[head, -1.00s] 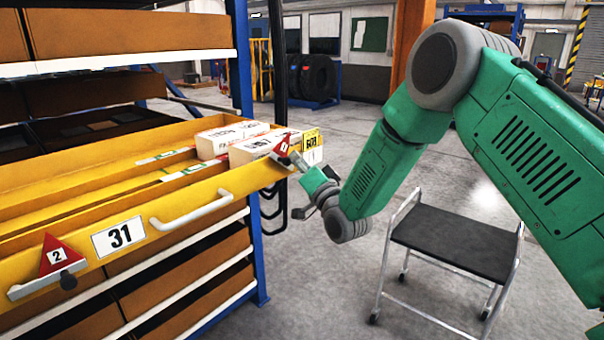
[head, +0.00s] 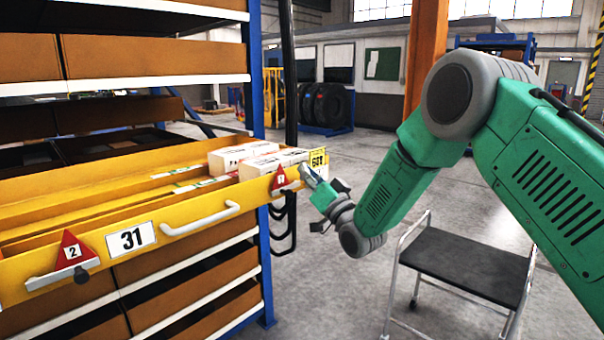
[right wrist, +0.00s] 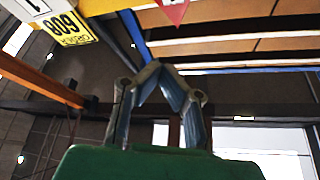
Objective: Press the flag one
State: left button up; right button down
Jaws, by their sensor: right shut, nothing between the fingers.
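Flag one, a red triangle marked 1 (head: 281,178), stands upright at the right end of the yellow drawer's front (head: 190,245). Its red tip also shows at the top of the right wrist view (right wrist: 174,11). Flag two, a red triangle marked 2 (head: 72,250), stands at the drawer's left end beside a dark knob. My right gripper (head: 306,172) is just right of flag one, fingers pointing toward the drawer corner. In the right wrist view its fingertips (right wrist: 160,66) meet with nothing between them. Contact with the flag cannot be told. My left gripper is out of view.
White boxes (head: 262,164) lie inside. A blue rack post (head: 254,80) stands behind. A step cart (head: 468,265) is on the open floor at right.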

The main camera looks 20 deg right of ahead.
jog(key=s+a+f+g+h, duration=0.1)
jog(key=s+f+g, duration=0.3)
jog(key=s+f, duration=0.5)
jog(key=s+a+f+n+g+h, duration=0.1)
jog(key=s+a+f+g, duration=0.2)
jog(key=f, duration=0.9)
jog(key=s+f+g+h, duration=0.1)
jog(key=s+f+g, duration=0.3)
jog(key=s+f, duration=0.55)
jog(key=s+f+n+g, duration=0.1)
jog(key=s+f+g, duration=0.2)
jog(key=s, duration=0.6)
jog(key=s+f+n+g+h, duration=0.1)
jog(key=s+f+g, duration=0.3)
jog(key=s, duration=0.5)
jog(key=s+f+g, duration=0.3)
jog(key=s+f, duration=0.2)
jog(key=s, duration=0.5)
jog(key=shift+n+g, duration=0.4)
jog(key=shift+w+f, duration=0.15)
